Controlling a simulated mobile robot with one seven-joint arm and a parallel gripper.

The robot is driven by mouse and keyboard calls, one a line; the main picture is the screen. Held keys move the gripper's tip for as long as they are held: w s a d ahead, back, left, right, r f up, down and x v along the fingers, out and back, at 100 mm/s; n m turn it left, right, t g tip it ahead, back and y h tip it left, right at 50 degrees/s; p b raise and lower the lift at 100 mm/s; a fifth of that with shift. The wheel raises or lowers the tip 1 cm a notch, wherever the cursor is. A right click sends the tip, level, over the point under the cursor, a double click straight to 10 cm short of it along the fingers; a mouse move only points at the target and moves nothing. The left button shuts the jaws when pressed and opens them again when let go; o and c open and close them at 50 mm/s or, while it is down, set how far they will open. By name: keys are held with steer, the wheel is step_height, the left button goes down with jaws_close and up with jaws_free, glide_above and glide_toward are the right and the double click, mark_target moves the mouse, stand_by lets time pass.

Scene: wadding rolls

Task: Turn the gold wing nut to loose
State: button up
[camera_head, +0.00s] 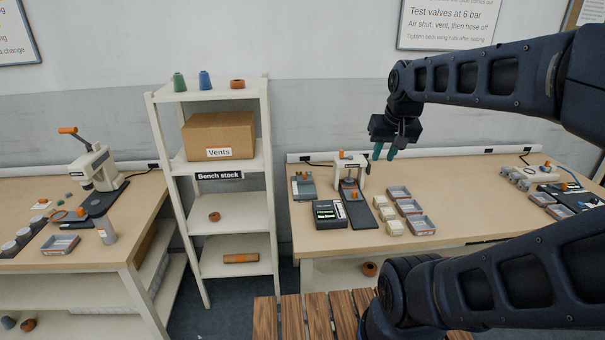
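I cannot make out a gold wing nut; the small parts on the benches are too small to tell. On the right bench (470,228) stands a small white press-like fixture (350,163) with an orange piece on top and another orange part (354,194) on its dark base.
Beside the fixture are a dark boxed device (329,214), grey trays (409,207) and cream blocks (391,222). A white shelf (222,188) with a "Vents" carton (218,136) stands left. A larger press (95,166) is on the left bench. My arm covers the right side.

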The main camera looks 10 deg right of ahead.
steer(key=w+a+m+g+y, duration=0.3)
steer(key=w+m, duration=0.6)
steer(key=w, duration=2.5)
steer(key=w+a+f+m, duration=0.4)
steer(key=w+f, duration=0.8)
steer(key=w, duration=0.4)
steer(key=w+a+f+m+g+y, duration=0.1)
steer(key=w+a+f+m, duration=0.1)
steer(key=w+f, duration=0.45)
steer(key=w+a+f+m, duration=0.2)
steer(key=w+f, duration=0.2)
steer(key=f, duration=0.6)
steer(key=x, duration=1)
steer(key=shift+s+a+r, duration=0.1)
steer(key=shift+a, duration=0.05)
jaws_close()
